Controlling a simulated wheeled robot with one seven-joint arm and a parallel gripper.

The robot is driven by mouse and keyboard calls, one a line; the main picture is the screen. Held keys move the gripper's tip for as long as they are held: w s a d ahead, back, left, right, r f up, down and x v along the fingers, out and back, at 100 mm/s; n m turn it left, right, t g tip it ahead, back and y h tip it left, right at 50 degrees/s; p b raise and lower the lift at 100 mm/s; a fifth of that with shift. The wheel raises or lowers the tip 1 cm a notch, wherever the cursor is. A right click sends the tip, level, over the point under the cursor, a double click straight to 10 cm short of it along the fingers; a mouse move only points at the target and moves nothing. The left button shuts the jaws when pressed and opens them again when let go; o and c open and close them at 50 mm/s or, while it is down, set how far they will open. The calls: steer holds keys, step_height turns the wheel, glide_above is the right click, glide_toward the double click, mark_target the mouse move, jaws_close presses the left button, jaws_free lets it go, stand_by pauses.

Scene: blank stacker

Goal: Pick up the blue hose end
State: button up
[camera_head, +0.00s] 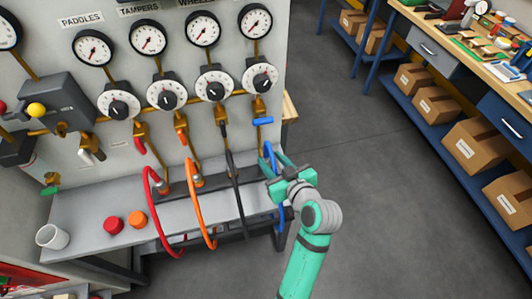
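The blue hose (268,150) stands at the right end of the row of hoses, at the edge of the grey ledge. Its upper part curves up beside my gripper (274,164), and more blue shows below the gripper. My green gripper is right at the hose and overlaps it in the picture. The wrist hides part of the hose and its end. I cannot tell whether the fingers are closed around it or only beside it.
A black hose (238,195), an orange hose (203,215) and a red hose (153,215) hang close by on the left. A blue valve handle (263,121) is on the panel above. The floor (370,200) to the right is clear up to the blue shelving with boxes.

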steer(key=x, duration=0.9)
steer(key=shift+d, duration=0.1)
steer(key=shift+s+f, duration=0.1)
jaws_close()
